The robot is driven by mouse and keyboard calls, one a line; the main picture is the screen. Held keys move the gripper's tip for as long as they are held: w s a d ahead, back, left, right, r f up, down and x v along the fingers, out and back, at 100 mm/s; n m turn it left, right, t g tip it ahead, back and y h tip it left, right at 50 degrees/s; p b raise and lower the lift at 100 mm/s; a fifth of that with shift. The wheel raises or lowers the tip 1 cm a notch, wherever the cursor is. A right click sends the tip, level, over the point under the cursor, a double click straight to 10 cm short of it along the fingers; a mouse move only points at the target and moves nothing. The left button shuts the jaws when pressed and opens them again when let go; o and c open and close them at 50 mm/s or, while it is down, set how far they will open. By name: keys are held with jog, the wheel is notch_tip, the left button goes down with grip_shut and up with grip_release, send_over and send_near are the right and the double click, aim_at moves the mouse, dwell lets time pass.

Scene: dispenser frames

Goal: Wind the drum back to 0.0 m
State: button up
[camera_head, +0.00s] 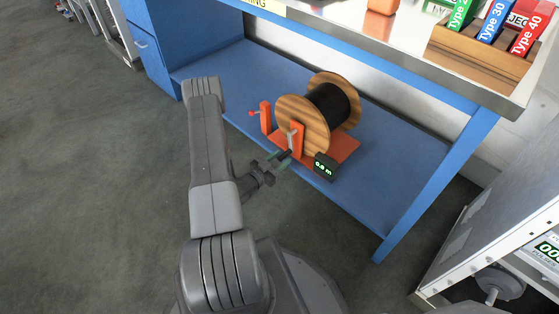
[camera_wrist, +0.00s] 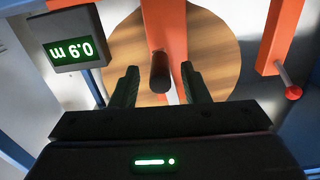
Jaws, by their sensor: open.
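The drum (camera_head: 318,112), with wooden flanges and black cable, sits in an orange stand (camera_head: 342,150) on the blue lower shelf. Its near wooden flange (camera_wrist: 215,50) fills the middle of the wrist view. A small display (camera_head: 325,167) in front appears to read 0.6 m; it also shows upside down in the wrist view (camera_wrist: 74,50). My gripper (camera_head: 278,160) is open at the near side of the drum. In the wrist view its fingers (camera_wrist: 160,86) stand on either side of a dark crank grip (camera_wrist: 160,72), with gaps on both sides.
A red-knobbed lever (camera_head: 254,113) on an orange post stands left of the drum; its knob (camera_wrist: 293,92) is right of my fingers in the wrist view. The bench top (camera_head: 400,50) overhangs the shelf. A blue leg (camera_head: 440,180) stands to the right. Floor at left is clear.

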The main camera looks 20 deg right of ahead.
grip_shut()
jog(key=shift+s, duration=0.1)
dwell(0.3)
jog(key=s+d+r+n+p, duration=0.1)
jog(key=r+n, duration=0.4)
jog(key=n, duration=0.6)
jog(key=s+d+r+n, duration=0.1)
jog(key=s+r+n, duration=0.2)
jog(key=r+n, duration=0.3)
jog(key=n, duration=0.5)
jog(key=shift+s+p, duration=0.4)
